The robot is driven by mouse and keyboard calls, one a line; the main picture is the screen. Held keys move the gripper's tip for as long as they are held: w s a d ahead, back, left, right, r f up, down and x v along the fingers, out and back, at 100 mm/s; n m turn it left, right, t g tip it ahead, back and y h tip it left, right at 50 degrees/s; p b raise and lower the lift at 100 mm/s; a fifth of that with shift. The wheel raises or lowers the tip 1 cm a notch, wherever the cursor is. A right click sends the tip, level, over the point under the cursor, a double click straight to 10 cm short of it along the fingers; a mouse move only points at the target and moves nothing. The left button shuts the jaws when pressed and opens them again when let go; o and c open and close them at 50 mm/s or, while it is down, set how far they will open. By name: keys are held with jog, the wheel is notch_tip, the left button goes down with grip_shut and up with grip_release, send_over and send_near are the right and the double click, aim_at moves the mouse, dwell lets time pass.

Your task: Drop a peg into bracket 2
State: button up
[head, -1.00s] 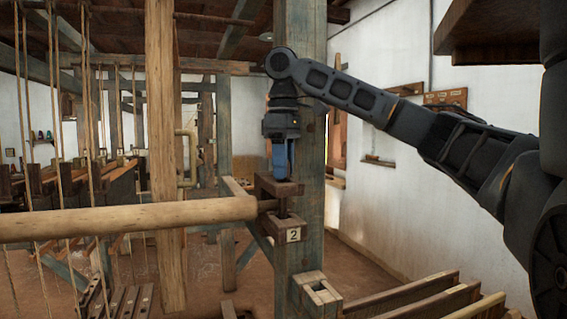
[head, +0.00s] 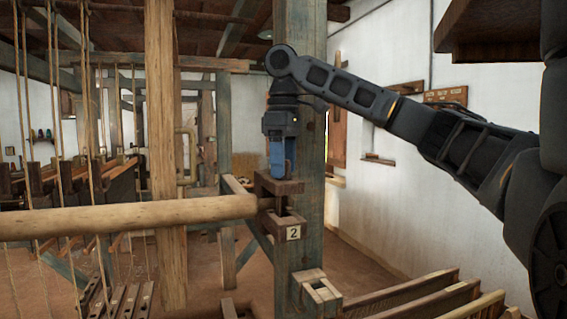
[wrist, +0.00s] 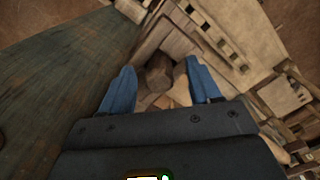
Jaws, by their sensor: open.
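Bracket 2 is a dark brown wooden bracket (head: 278,187) on the blue-green post, with a white "2" label (head: 293,233) below its opening. My gripper (head: 281,172) points down directly over the bracket's top, its blue fingers apart. In the wrist view the open fingers (wrist: 155,88) stand either side of a dark brown block and a lighter tan piece. A thin brown upright strip shows beside the fingers in the head view; I cannot tell whether it is a peg. A dark upright piece shows in the bracket's gap, also unclear.
A thick round wooden beam (head: 130,216) runs in from the left and ends at the bracket. The post (head: 300,120) stands right behind my gripper. A pale open wooden block (head: 318,292) is fixed lower on the post. Wooden benches (head: 430,295) lie at lower right.

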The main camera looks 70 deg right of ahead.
notch_tip(320, 180, up, 8)
jog(key=shift+f, duration=0.1)
dwell(0.4)
notch_tip(320, 180, up, 7)
jog(key=p, duration=0.8)
dwell(1.0)
